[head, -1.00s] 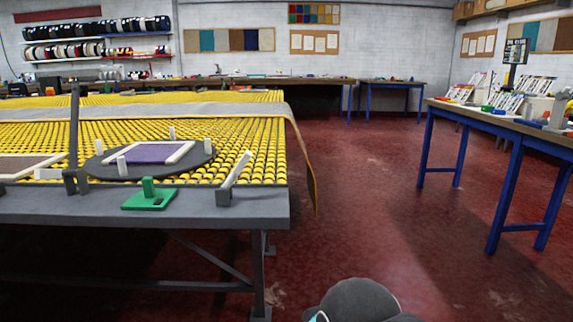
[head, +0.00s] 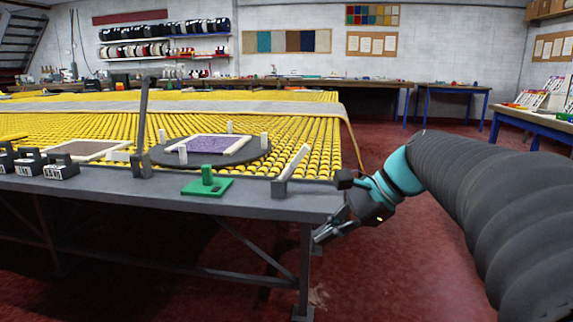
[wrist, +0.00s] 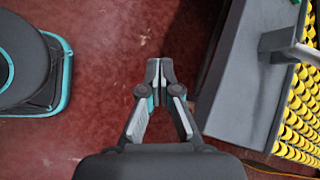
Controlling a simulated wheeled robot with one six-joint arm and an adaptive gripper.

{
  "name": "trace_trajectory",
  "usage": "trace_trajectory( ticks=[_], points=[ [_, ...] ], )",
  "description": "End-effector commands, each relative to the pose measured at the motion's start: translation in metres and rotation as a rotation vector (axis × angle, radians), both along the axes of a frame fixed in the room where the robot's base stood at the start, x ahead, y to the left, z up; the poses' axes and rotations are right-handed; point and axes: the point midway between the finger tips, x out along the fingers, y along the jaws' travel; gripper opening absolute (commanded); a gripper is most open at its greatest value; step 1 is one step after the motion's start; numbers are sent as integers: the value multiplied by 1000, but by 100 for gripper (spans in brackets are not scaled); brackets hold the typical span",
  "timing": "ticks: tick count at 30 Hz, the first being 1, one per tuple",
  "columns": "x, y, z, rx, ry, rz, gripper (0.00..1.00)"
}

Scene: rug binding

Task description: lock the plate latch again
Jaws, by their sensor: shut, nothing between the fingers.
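A dark round plate (head: 250,156) lies on the yellow roller table with a pale-framed purple rug piece (head: 208,145) on it. At its front right, a pale-handled lever (head: 297,160) stands tilted in a grey bracket (head: 279,188) on the table's front edge. A tall dark lever (head: 143,115) stands upright at its front left. I cannot tell which of these is the latch. My gripper (head: 318,238) is shut and empty, beyond the table's right front corner, apart from both levers. In the wrist view my gripper (wrist: 158,65) is left of the bracket and the pale lever (wrist: 303,52).
A green block with an upright post (head: 207,186) sits on the table's front rail (head: 240,201). Several dark labelled blocks (head: 62,168) stand at the left. Red floor (head: 400,265) is clear right of the table. A blue-legged bench (head: 535,122) stands at the far right.

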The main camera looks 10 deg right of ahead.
Motion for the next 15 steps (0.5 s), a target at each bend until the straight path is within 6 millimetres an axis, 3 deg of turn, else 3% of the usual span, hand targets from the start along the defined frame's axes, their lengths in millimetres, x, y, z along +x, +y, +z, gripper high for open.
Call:
trace_trajectory(
  ticks=[1, 6, 10, 15],
  points=[
    [18, -12, 7, 86, 43, -54, 0],
    [64, -51, 41, 376, 180, -185, 0],
    [87, -88, 62, 562, 266, -238, 0],
    [101, -125, 79, 718, 337, -257, 0]
  ],
)
